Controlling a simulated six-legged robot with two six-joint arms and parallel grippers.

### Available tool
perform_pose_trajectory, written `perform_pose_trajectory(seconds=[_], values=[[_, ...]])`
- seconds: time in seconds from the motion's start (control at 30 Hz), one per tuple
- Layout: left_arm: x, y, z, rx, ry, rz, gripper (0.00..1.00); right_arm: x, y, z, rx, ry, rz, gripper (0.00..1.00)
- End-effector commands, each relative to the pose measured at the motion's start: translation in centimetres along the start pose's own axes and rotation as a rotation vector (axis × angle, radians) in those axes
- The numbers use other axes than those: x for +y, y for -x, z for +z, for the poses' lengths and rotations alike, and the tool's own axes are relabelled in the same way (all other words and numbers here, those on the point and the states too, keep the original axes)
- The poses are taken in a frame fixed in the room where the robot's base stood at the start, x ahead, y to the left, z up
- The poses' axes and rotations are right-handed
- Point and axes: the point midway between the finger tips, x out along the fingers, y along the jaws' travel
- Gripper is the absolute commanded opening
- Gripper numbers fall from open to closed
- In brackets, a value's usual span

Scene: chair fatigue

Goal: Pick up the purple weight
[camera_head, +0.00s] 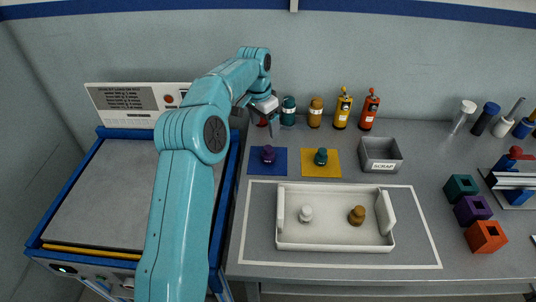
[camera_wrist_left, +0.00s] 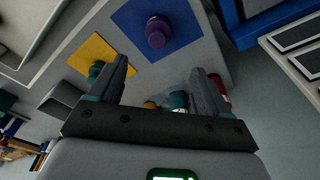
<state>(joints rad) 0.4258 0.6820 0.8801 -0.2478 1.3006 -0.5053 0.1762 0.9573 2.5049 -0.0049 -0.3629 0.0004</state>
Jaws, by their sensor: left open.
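The purple weight (camera_head: 268,154) is a small knobbed piece standing on a blue square (camera_head: 281,167) on the bench. It also shows in the left wrist view (camera_wrist_left: 158,32), on the blue square (camera_wrist_left: 185,25), beyond the fingertips and apart from them. My left gripper (camera_head: 273,118) is above the back of the bench, behind the purple weight in the head view. In the left wrist view its two fingers (camera_wrist_left: 160,80) are spread, with nothing held between them. My right gripper is not in view.
A teal weight (camera_head: 321,157) stands on a yellow square (camera_head: 335,170) to the right. A white tray (camera_head: 335,243) holds a white and a brown weight. Several bottles (camera_head: 315,112) line the back. A grey scrap bin (camera_head: 381,153) stands right of the squares.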

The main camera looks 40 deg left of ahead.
Motion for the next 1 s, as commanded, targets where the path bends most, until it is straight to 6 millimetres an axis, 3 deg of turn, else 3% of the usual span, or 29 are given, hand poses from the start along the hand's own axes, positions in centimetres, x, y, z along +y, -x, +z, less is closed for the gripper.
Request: perform_pose_trajectory(seconds=[0.1, 0.23, 0.47, 0.73, 1.0], values=[[0.2, -3.1, 0.3, -0.006, 0.000, 0.003, 0.78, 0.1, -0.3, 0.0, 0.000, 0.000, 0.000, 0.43], [0.2, -5.5, 0.3, -0.006, 0.001, 0.003, 0.78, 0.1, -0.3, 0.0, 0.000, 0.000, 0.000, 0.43], [0.2, -7.4, 0.3, -0.004, 0.000, 0.003, 0.78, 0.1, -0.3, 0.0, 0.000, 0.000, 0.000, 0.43], [0.4, -11.4, 0.5, -0.005, 0.000, 0.003, 0.78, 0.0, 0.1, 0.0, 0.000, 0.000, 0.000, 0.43], [0.3, -12.1, 0.5, -0.003, 0.000, 0.002, 0.78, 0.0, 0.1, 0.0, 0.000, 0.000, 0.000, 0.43]])
